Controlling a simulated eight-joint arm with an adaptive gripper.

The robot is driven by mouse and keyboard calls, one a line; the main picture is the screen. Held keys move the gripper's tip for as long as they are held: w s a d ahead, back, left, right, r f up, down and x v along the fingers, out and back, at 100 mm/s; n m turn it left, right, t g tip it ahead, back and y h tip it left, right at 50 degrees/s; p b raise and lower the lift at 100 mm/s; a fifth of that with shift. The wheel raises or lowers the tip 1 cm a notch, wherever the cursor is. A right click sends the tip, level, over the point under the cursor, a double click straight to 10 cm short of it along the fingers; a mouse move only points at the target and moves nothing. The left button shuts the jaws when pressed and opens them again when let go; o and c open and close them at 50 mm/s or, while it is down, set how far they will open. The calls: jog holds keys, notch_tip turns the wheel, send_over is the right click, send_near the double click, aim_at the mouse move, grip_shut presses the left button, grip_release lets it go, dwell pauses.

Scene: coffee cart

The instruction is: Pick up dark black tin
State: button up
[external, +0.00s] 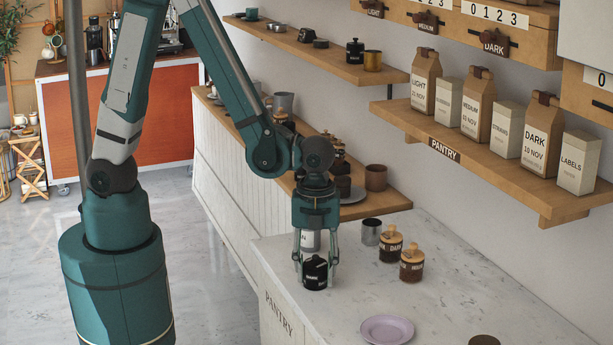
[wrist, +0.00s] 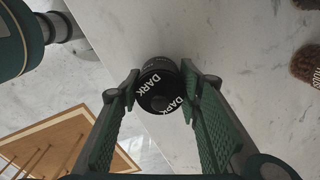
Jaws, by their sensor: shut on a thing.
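The dark black tin (external: 315,273) stands on the white marble counter near its left edge, below my gripper (external: 316,262). In the wrist view the tin (wrist: 160,88) shows its black lid with the white word DARK printed twice. My gripper (wrist: 158,92) has its two green fingers against opposite sides of the tin and is shut on it. The tin looks upright, at or very close to the counter surface; I cannot tell if there is a gap beneath it.
Two wood-lidded jars (external: 412,263) (external: 391,244) and a metal cup (external: 371,232) stand to the right on the counter. A lilac plate (external: 387,330) lies nearer the front. A pantry shelf (external: 470,158) with bags and boxes hangs above. The counter edge is close on the left.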

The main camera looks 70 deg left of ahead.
jog(key=shift+r, duration=0.15)
jog(key=shift+r+p, duration=0.45)
jog(key=shift+r, duration=4.4)
